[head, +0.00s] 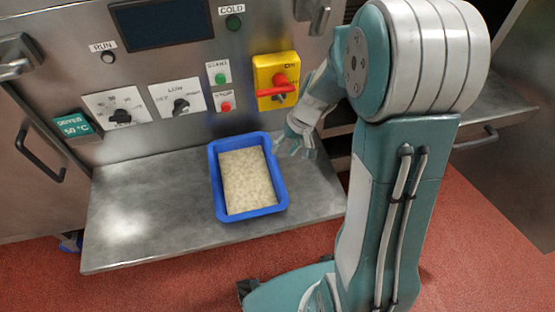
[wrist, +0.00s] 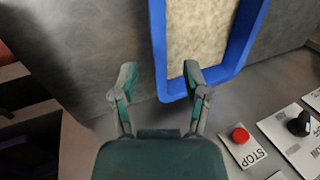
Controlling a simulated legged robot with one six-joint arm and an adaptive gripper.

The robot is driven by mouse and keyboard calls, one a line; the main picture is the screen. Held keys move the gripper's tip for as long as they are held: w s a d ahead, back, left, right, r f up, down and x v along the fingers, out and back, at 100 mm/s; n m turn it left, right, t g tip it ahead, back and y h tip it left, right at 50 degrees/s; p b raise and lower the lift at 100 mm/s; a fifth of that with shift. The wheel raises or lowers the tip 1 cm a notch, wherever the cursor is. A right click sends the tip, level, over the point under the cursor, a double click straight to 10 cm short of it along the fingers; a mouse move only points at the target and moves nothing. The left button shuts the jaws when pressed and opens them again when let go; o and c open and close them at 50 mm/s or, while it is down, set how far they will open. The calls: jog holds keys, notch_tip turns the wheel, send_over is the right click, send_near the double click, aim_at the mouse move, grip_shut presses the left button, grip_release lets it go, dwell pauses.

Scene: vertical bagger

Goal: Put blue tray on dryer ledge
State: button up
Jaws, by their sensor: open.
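The blue tray (head: 282,190) rests flat on the grey metal dryer ledge (head: 130,220), a little right of the ledge's middle. It holds a pale, grainy filling. My gripper (head: 292,145) is at the tray's upper right side in the head view. In the wrist view my gripper (wrist: 160,80) is open, with its two fingers apart. The tray's blue wall (wrist: 158,50) shows between and beyond the fingertips, and the right finger overlaps the tray's near edge. I cannot tell whether a finger touches the tray.
The steel control panel behind the ledge carries a yellow box with a red switch (head: 280,82), a red stop button (head: 226,106) and dials (head: 120,116). The ledge is clear left of the tray. The floor (head: 480,230) is red. A handle (head: 40,152) sticks out at left.

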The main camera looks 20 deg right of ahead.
jog(key=s+r+t+h, duration=0.4)
jog(key=s+r+t, duration=0.1)
jog(key=s+r, duration=1.2)
notch_tip(320, 180, up, 2)
jog(key=shift+s+a+r, duration=0.15)
jog(key=shift+a, duration=0.25)
dwell(0.6)
